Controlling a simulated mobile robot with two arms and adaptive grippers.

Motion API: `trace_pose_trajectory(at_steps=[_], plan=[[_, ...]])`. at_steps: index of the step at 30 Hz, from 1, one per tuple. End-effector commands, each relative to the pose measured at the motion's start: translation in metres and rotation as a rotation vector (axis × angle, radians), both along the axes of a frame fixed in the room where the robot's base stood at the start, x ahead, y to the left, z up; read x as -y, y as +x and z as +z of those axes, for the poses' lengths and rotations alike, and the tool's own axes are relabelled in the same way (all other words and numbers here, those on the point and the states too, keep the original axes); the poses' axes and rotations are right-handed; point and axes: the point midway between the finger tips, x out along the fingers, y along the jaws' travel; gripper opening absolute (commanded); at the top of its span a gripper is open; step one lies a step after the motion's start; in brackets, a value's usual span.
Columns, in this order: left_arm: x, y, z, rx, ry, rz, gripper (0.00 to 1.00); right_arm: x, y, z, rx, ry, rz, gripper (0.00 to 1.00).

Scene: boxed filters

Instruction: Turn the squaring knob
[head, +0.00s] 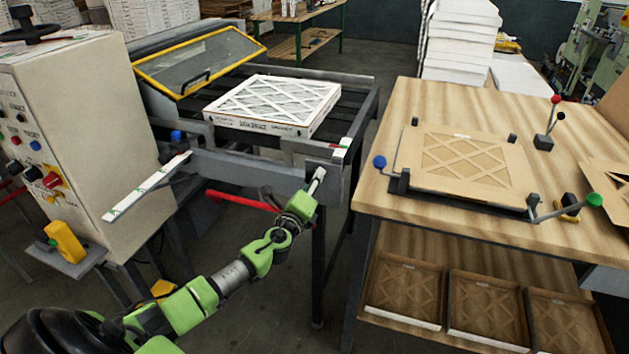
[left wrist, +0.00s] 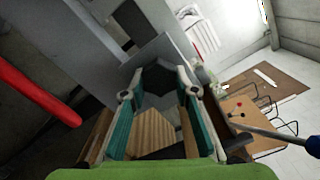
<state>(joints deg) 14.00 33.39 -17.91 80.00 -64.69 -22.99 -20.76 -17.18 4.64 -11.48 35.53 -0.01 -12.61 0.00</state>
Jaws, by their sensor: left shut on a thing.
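The squaring knob (left wrist: 160,79) is a dark, many-sided knob on the grey front plate of the machine. It shows between my fingertips in the left wrist view. My left gripper (left wrist: 161,92) is shut on it, with one finger on each side. In the head view my left gripper (head: 314,190) reaches up to the right end of the machine's grey front plate (head: 240,172) and hides most of the knob. A boxed filter (head: 275,104) with a white lattice face lies flat on the machine bed behind the plate. My right gripper is out of view.
A yellow-framed clear guard (head: 200,60) stands raised at the back left. A red bar (head: 243,201) runs below the front plate. A control cabinet (head: 85,130) stands left. A wooden bench (head: 390,225) with a framed filter (head: 465,165) and ball-ended levers stands right, close to the gripper.

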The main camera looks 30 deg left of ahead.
Motion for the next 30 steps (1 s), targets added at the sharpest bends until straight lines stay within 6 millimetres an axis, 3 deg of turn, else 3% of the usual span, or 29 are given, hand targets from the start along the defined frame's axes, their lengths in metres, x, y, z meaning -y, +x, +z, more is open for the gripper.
trace_pose_trajectory(at_steps=[15, 30], plan=[[-0.0013, -0.0006, -0.0034, -0.092, 0.376, -0.002, 0.06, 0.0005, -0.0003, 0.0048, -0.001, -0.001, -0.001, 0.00], [-0.0023, -0.0010, -0.0046, -0.117, 0.476, -0.002, 0.06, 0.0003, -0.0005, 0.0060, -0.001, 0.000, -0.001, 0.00]])
